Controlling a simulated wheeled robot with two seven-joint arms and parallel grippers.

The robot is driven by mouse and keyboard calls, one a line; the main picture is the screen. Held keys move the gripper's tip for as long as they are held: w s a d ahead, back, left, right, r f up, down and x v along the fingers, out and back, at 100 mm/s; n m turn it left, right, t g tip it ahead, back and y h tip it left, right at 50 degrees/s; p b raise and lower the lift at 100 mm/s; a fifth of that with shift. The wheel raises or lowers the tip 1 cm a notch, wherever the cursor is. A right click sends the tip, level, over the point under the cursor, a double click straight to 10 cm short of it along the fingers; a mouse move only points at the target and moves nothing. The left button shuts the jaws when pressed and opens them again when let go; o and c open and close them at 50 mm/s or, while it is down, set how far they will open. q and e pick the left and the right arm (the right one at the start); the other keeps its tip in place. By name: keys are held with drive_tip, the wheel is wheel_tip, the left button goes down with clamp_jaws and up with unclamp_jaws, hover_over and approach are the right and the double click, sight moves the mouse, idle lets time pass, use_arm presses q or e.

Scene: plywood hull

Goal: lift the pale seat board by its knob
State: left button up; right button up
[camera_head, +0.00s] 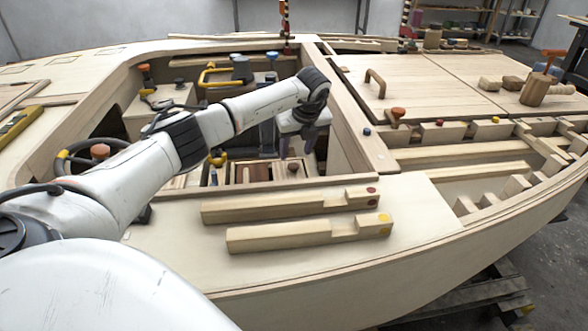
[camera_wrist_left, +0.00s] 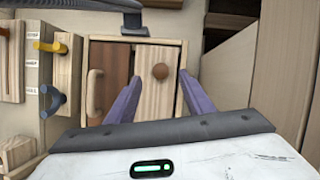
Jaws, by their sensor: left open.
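The pale seat board (camera_wrist_left: 153,100) lies in a framed opening in the left wrist view, with a round brown knob (camera_wrist_left: 160,71) on it. In the head view the knob (camera_head: 293,167) shows small, below my left gripper (camera_head: 297,152). My left gripper is open, its two purple fingers (camera_wrist_left: 161,77) pointing down over the board, one on each side of the knob. The knob looks free between them; the height of the fingertips above it is hard to tell. My right gripper is not in view.
A dark board (camera_wrist_left: 108,65) with a pale handle (camera_wrist_left: 94,92) lies left of the seat board. A yellow handle (camera_wrist_left: 50,46) and a blue one (camera_wrist_left: 49,100) stand farther left. The hull's side wall (camera_wrist_left: 240,65) rises at right. Two notched beams (camera_head: 310,232) lie on the near deck.

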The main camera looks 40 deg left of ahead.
sight(293, 165)
use_arm(q)
drive_tip(key=b+x, duration=0.1)
drive_tip(key=x, duration=0.5)
drive_tip(key=shift+d+f+b, duration=0.1)
drive_tip(key=shift+f+b, duration=0.2)
drive_tip(key=shift+b, duration=0.05)
clamp_jaws()
